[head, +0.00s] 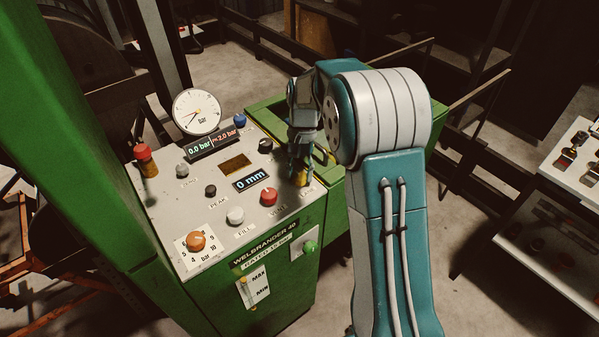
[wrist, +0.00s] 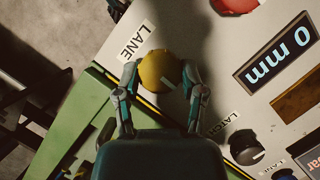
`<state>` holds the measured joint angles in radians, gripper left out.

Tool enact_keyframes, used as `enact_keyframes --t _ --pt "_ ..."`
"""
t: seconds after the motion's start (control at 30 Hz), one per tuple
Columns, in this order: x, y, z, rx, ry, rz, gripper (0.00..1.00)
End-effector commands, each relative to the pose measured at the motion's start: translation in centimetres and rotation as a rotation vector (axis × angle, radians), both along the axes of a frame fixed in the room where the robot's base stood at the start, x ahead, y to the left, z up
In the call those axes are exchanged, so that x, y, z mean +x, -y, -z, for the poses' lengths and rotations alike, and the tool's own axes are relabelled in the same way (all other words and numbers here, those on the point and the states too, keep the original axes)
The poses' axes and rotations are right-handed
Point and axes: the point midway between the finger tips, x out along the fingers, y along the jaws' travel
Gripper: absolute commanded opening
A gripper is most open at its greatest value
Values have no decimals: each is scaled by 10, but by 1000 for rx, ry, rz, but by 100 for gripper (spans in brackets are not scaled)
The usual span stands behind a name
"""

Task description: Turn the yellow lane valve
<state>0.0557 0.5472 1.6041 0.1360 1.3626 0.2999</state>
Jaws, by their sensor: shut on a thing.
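The yellow lane valve (wrist: 161,71) is a round yellow knob with a pale mark on its right side, next to a white LANE label (wrist: 137,40) on the grey panel. My gripper (wrist: 160,88) has one finger on either side of the knob and is shut on it. In the head view my gripper (head: 301,165) points down at the panel's right edge, where the yellow knob (head: 302,178) shows only in part behind the fingers. My arm hides some of the space to the right.
The panel (head: 215,215) carries a red knob (head: 269,196), an orange dial knob (head: 196,241), a 0 mm display (head: 251,179) and a round pressure gauge (head: 197,112). A black LATCH knob (wrist: 246,147) sits near my right finger.

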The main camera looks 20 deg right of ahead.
Motion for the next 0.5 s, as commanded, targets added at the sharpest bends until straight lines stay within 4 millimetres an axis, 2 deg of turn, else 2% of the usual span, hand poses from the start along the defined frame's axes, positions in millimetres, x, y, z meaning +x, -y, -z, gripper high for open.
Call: enact_keyframes --t 0.17,0.2,0.23,0.27,0.5 --pt "-2 -1 2 1 -7 -1 5" --pt "-2 -1 2 1 -7 -1 66" --pt "-2 -1 2 1 -7 -1 80" --pt "-2 -1 2 1 -7 -1 87" --pt "-1 0 1 0 -2 -1 87"
